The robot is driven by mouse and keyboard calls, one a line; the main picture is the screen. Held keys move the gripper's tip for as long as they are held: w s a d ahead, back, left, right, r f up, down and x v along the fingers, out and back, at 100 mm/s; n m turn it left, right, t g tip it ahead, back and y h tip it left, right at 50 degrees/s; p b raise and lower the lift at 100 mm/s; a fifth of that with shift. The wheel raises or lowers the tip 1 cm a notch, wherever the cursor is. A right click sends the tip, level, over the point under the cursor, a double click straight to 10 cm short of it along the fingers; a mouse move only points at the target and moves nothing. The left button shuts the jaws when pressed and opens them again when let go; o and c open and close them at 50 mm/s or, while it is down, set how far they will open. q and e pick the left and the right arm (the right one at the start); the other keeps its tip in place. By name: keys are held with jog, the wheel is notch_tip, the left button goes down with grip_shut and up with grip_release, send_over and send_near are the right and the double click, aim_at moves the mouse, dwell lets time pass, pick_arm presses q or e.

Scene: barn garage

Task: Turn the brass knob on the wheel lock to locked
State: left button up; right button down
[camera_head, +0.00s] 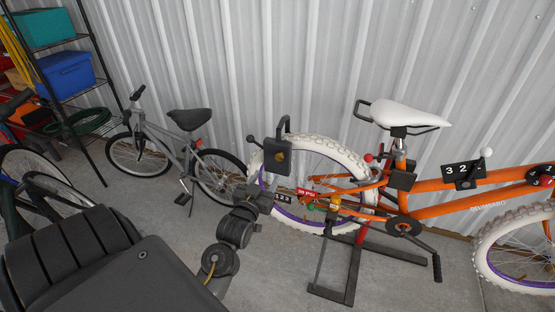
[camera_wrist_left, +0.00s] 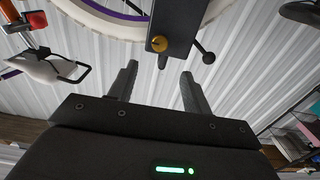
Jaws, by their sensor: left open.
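The wheel lock (camera_head: 270,160) is a dark box with a shackle on top, mounted at the white-tyred rear wheel of the orange bike. The brass knob (camera_head: 280,157) is on its face. In the left wrist view the lock (camera_wrist_left: 178,22) appears upside down, with the round brass knob (camera_wrist_left: 158,43) just beyond my fingertips. My left gripper (camera_wrist_left: 160,75) is open and empty, its fingers apart and pointing at the lock, not visibly touching the knob. In the head view, my left gripper (camera_head: 256,190) is just below the lock. My right gripper is not in view.
A black ball-ended lever (camera_wrist_left: 208,57) sticks out beside the lock. The orange bike (camera_head: 440,190) is on a dark stand (camera_head: 338,280). A grey bike (camera_head: 165,140) and a shelf rack (camera_head: 75,95) stand left. A corrugated wall (camera_head: 230,60) is behind.

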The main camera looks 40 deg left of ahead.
aim_at(279, 158)
pick_arm(q)
jog(key=p+x, duration=0.1)
jog(key=x, duration=0.9)
jog(key=shift+w+a, duration=0.1)
jog(key=shift+w, duration=0.3)
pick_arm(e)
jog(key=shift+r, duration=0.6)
pick_arm(q)
jog(key=c, duration=0.9)
jog(key=shift+c, duration=0.2)
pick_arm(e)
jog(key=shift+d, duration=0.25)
